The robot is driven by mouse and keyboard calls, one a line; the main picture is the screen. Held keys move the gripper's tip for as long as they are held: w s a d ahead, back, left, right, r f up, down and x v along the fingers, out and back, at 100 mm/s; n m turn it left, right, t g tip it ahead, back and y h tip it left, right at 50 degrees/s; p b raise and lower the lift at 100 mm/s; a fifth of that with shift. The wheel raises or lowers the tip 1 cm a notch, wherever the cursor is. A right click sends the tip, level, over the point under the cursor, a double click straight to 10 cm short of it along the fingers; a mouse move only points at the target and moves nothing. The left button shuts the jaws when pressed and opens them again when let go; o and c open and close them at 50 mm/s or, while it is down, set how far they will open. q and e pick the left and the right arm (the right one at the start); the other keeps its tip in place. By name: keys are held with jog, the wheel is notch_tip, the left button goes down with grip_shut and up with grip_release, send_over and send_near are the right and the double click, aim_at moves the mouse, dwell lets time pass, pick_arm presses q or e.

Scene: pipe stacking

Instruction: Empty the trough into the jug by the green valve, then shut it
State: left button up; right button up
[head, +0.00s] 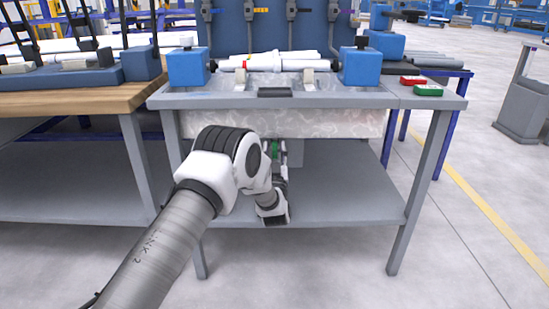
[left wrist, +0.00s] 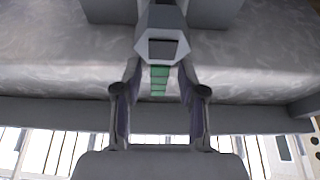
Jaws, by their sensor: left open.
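The trough (head: 340,123) is a pale, marbled box under the grey table top; its wall also fills much of the left wrist view (left wrist: 60,78). The green valve (head: 275,149) is at the trough's underside, partly hidden by my left arm. In the left wrist view its green handle (left wrist: 159,80) lies between the fingers of my left gripper (left wrist: 160,88), below a grey valve body. My left gripper (head: 279,156) is open, with a finger on each side of the handle. A grey shape (head: 297,153) stands under the trough; I cannot tell whether it is the jug. My right gripper is out of view.
The lower shelf (head: 350,195) is mostly clear around my left arm. A wooden bench (head: 80,98) stands left.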

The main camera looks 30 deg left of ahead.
pick_arm(q)
jog(key=v, duration=1.1)
jog(key=shift+s+d, duration=0.15)
jog(key=shift+s, duration=0.15)
jog(key=shift+f, duration=0.15)
jog(key=s+d+f+m+g+h, duration=0.3)
jog(key=s+f+g+h, duration=0.2)
jog(key=s+f, duration=0.6)
jog(key=s+d+f+m+g+h, duration=0.2)
jog(key=s+d+f+g+h, duration=0.35)
jog(key=f, duration=0.85)
jog(key=s+d+f+g+h, duration=0.1)
jog(key=s+f+g, duration=0.15)
jog(key=s, duration=0.55)
jog(key=s+d+f+m+g, duration=0.1)
jog(key=s+g, duration=0.2)
jog(key=s, duration=0.5)
jog(key=s+d+f+g+h, duration=0.1)
jog(key=s+d+f+g, duration=0.15)
jog(key=s, duration=0.55)
notch_tip(320, 180, up, 38)
jog(key=p, duration=3.7)
jog(key=shift+a+g, duration=0.35)
jog(key=shift+a, duration=0.15)
